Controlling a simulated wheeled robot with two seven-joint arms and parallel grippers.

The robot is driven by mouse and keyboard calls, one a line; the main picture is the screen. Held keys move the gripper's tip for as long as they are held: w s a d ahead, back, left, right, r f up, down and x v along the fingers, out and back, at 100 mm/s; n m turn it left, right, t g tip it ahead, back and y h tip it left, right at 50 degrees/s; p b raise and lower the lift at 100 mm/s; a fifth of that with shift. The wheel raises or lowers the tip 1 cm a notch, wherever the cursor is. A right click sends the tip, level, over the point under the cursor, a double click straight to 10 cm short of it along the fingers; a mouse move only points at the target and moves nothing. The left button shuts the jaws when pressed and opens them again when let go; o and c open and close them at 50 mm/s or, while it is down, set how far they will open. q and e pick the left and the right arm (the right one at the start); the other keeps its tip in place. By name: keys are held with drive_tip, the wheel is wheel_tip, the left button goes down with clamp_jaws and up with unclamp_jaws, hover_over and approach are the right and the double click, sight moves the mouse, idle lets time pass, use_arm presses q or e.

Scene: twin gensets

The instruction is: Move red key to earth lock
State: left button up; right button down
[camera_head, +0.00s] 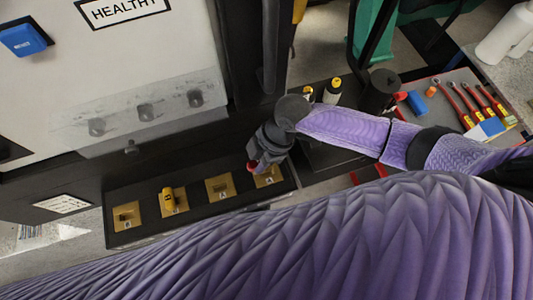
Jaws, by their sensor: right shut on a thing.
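A dark strip carries several brass lock plates in a row: the far left plate (126,216), the second plate (181,204), the third plate (220,188) and the far right plate (268,176). Their small labels are too small to read, so I cannot tell which is the earth lock. My right gripper (257,163) is over the far right plate and partly hides it. It is shut on the red key (252,167), of which only a small red part shows. I cannot tell whether the key touches the plate. My left gripper is not in view.
A yellow key (167,200) stands in the second plate. A white panel (110,70) with a HEALTHY sign (122,10) and a blue box (22,40) is at upper left. A grey tray (455,103) holds several red-handled tools at right. Black-and-yellow items (332,91) stand behind my forearm.

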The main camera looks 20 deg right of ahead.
drive_tip(key=a, duration=1)
drive_tip(key=shift+s+a, duration=0.15)
drive_tip(key=shift+f+b, duration=0.75)
drive_tip(key=shift+f, duration=0.25)
drive_tip(key=shift+f, duration=0.15)
drive_tip(key=shift+f+b, duration=1.05)
drive_tip(key=shift+f, duration=0.2)
drive_tip(key=shift+f, duration=0.1)
